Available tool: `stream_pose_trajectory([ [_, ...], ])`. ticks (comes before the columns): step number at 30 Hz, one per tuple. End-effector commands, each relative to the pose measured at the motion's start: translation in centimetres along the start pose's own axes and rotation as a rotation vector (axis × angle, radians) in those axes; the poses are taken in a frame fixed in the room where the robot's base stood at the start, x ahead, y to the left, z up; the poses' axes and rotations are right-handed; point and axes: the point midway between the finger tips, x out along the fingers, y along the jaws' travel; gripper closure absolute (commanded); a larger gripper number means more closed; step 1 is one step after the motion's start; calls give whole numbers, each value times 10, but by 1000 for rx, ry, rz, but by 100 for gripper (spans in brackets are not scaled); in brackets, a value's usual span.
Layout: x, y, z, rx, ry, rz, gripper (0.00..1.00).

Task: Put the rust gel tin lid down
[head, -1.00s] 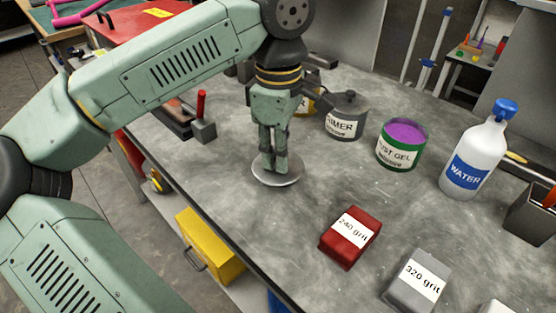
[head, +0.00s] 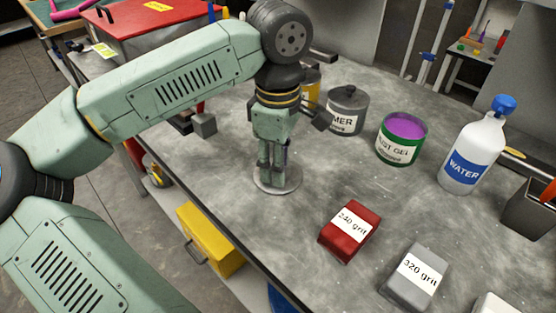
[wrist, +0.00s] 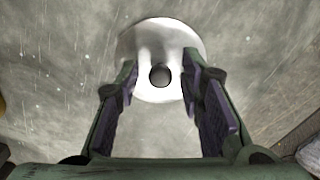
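The rust gel tin lid (head: 292,183) is a round silver disc with a dark round knob, and it appears to lie flat on the grey bench. In the wrist view, the lid (wrist: 176,34) shows with its knob (wrist: 160,76) between the fingertips, clear of both. My gripper (head: 272,182) is over the lid, pointing down, with its fingers hiding part of it. In the wrist view, my gripper (wrist: 160,88) is open. The open rust gel tin (head: 401,140) is green with purple gel inside, to the right of my gripper.
A primer tin (head: 347,112) stands behind my gripper, close to it. A white water bottle (head: 473,150) stands at the right. A red 240 grit block (head: 349,231) and a grey 320 grit block (head: 415,277) lie in front. The bench's left edge is near the lid.

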Motion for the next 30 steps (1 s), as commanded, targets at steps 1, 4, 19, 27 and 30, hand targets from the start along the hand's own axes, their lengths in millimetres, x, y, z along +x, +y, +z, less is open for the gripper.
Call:
stream_pose_trajectory([
  [1, 0, 0, 0, 0, 0, 0, 64],
  [4, 0, 0, 0, 0, 0, 0, 64],
  [19, -59, 1, 0, -1, 1, 3, 64],
  [27, -109, 0, 0, -1, 1, 1, 64],
  [30, -118, 0, 0, -1, 0, 1, 64],
])
